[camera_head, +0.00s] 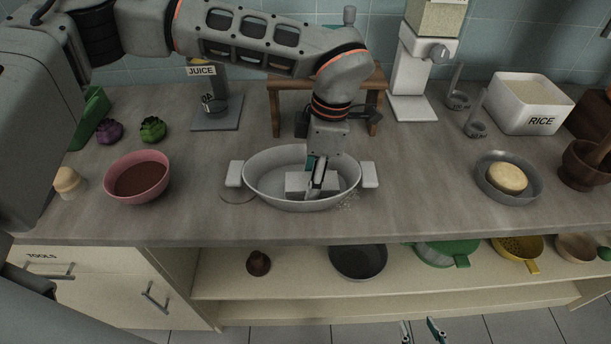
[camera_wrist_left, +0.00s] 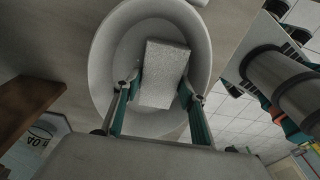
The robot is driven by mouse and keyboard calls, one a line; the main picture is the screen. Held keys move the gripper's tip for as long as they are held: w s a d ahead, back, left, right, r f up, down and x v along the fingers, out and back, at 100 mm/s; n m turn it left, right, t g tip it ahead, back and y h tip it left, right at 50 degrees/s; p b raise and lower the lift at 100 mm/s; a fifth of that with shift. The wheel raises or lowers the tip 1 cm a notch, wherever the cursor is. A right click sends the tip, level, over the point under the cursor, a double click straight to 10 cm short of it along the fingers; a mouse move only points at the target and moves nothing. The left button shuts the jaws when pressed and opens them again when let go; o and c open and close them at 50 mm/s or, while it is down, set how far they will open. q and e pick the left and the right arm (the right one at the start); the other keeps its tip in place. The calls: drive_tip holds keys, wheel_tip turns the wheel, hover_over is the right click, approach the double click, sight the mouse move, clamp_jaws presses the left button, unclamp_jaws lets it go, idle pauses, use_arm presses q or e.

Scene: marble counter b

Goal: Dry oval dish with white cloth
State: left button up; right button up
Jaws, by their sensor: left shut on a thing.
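The white oval dish (camera_head: 258,187) stands on the counter with a handle at each end. It also shows in the left wrist view (camera_wrist_left: 104,60). The white cloth (camera_head: 297,184) is a folded block inside the dish; the left wrist view shows its speckled face (camera_wrist_left: 165,72). My left gripper (camera_head: 317,182) reaches down into the dish and is shut on the cloth, one finger on each side (camera_wrist_left: 160,92). Whether the cloth touches the dish floor is hard to tell. My right gripper (camera_head: 420,331) is low at the bottom edge, fingers apart and empty.
A pink bowl (camera_head: 139,178) stands left of the dish. A grey bowl (camera_head: 508,177) with a round pale item is at right. A wooden stand (camera_head: 276,105) and juice dispenser (camera_head: 216,112) are behind. A rice box (camera_head: 530,104) is at back right. Counter between dish and grey bowl is mostly clear.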

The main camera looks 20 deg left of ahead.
sight(294, 174)
use_arm(q)
drive_tip(key=shift+s+a+p, duration=0.25)
drive_tip(key=shift+a+p, duration=0.1)
drive_tip(key=shift+a, duration=0.55)
drive_tip(key=shift+s+a+p, duration=0.2)
drive_tip(key=shift+a+p, duration=0.1)
drive_tip(key=shift+a, duration=0.6)
drive_tip(key=shift+w+a+f, duration=0.15)
drive_tip(key=shift+w+f, duration=0.05)
drive_tip(key=shift+w, duration=0.65)
drive_tip(key=shift+w+d+f, duration=0.1)
drive_tip(key=shift+w+d, duration=0.1)
drive_tip(key=shift+d, duration=0.65)
drive_tip(key=shift+w+d, duration=0.2)
drive_tip(key=shift+d, duration=0.7)
drive_tip(key=shift+f, duration=0.1)
